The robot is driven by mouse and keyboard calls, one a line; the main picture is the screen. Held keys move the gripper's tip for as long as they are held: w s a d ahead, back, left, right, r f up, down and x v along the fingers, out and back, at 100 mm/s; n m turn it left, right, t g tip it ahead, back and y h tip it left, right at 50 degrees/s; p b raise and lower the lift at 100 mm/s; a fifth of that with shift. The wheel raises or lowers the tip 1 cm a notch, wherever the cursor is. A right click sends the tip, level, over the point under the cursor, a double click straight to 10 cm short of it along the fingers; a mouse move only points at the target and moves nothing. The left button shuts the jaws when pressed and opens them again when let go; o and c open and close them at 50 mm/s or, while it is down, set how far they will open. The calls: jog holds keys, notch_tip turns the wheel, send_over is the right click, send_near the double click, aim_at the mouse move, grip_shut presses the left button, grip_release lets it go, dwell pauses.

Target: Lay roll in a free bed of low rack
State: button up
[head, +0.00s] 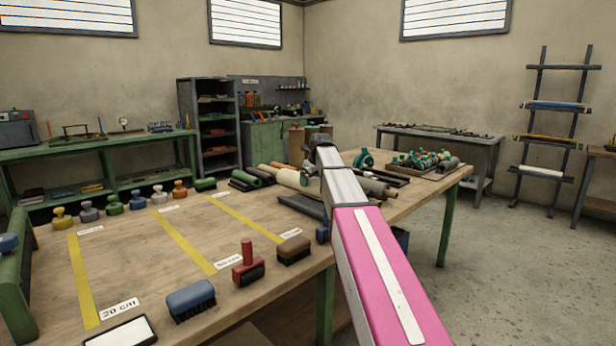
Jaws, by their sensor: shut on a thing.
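My arm reaches from the lower right over the bench, and its far end (325,155) is a dark joint. My gripper's fingers are hidden behind the arm, so I cannot see what they hold. Beige rolls (288,179) lie on the bench just left of the arm's end. More beige and brown rolls (374,187) lie to its right, beside a dark frame. Green rolls (245,179) lie further left. A dark flat piece (300,205) sits left of the arm, partly covered by it. I cannot tell which of these is the low rack or whether a bed is free.
The wooden bench (135,255) has yellow strips and clear room between them. Brushes (190,300), a red stamp-like tool (248,265) and several coloured knobs (137,200) stand on it. A tray of green-handled tools (425,165) is at right. A ladder rack (553,140) leans on the wall.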

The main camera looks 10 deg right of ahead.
jog(key=shift+f, duration=1.9)
jog(key=o, duration=1.5)
jog(key=shift+f, duration=0.15)
jog(key=v, duration=1.2)
jog(key=shift+s, duration=0.1)
